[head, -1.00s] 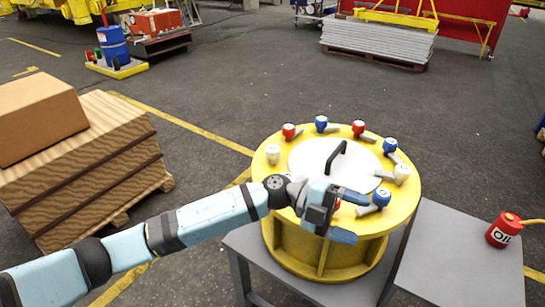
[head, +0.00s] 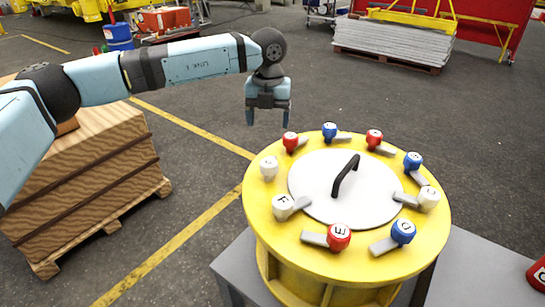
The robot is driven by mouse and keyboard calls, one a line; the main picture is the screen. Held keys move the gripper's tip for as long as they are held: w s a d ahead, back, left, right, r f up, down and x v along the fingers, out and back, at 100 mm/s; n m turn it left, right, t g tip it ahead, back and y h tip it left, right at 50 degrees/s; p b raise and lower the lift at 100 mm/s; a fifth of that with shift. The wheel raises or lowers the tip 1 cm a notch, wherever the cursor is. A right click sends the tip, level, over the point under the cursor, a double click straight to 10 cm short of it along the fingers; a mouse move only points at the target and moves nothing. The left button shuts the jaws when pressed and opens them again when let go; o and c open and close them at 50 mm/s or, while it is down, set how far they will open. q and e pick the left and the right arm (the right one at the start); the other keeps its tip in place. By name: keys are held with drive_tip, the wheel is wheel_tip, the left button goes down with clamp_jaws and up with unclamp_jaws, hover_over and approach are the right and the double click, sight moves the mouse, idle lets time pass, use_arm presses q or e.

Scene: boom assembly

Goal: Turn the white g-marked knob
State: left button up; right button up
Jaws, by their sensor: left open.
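A white knob (head: 269,168) stands on the left rim of the round yellow drum (head: 262,232). Its letter is faint; its place between the F-marked white knob (head: 283,206) and a red knob (head: 290,141) fits G. I cannot make out its lever. My left gripper (head: 270,120) is open and empty, fingers pointing down, above and behind the white knob in the picture, apart from it. My right gripper is not in view.
Several other red, blue and white knobs with grey levers ring the rim. A white lid (head: 325,195) with a black handle (head: 345,175) fills the drum's middle. A wooden crate (head: 90,190) stands left. A grey table (head: 480,265) extends right.

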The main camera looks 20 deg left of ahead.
sight(269, 162)
use_arm(q)
wheel_tip(269, 162, down, 14)
drive_tip(key=shift+s+d+r, duration=0.1)
drive_tip(key=shift+s+r, duration=0.05)
drive_tip(key=shift+r, duration=0.1)
drive_tip(key=c, duration=0.9)
